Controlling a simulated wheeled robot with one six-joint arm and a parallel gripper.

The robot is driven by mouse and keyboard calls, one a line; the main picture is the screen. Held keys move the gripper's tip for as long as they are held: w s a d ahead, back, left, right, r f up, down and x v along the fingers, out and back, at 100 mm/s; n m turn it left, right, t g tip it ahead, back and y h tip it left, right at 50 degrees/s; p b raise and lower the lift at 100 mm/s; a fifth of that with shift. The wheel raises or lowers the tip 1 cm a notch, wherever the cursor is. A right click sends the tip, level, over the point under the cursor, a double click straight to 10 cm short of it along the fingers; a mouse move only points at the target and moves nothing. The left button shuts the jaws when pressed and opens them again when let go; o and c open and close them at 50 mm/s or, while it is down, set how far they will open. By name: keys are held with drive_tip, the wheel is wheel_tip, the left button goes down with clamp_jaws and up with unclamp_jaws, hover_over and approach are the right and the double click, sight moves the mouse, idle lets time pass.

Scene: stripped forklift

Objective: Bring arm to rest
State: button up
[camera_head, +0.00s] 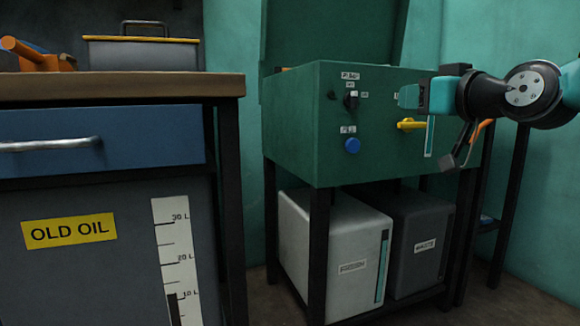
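My arm reaches in from the right edge, in front of the green cabinet (295,128). Its dark, round wrist joint and teal links are at the upper right. The end of the arm, with my gripper (452,158), is small and seen from the side near the cabinet's right part. A dark, angled piece hangs there, with a bit of orange beside it. I cannot make out two separate fingertips or the gap between them, and I see no held object.
The cabinet has a black switch (351,101), a blue button (352,146) and a yellow handle (409,124). A white container (333,245) and a dark waste container (419,240) stand below. A workbench (120,88) with a metal box (140,54) is at left.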

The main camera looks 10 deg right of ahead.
drive_tip(key=s+a+f+n+g+y+p, duration=0.2)
drive_tip(key=s+a+f+g+p, duration=0.15)
drive_tip(key=a+g+p, duration=0.35)
drive_tip(key=s+a+f+n+g+y+p, duration=0.1)
drive_tip(key=s+a+f+g+y+p, duration=0.15)
drive_tip(key=s+a+p, duration=0.45)
drive_tip(key=s+a+f+n+g+h+p, duration=0.1)
drive_tip(key=s+a+g+h+p, duration=0.2)
drive_tip(key=s, duration=0.4)
drive_tip(key=s+a+f+n+g+p, duration=0.1)
drive_tip(key=s+a+g+p, duration=0.1)
drive_tip(key=s+g, duration=0.4)
wheel_tip(320, 180, up, 36)
drive_tip(key=p, duration=3.6)
drive_tip(key=shift+w+r+t, duration=0.2)
drive_tip(key=shift+w+t, duration=0.15)
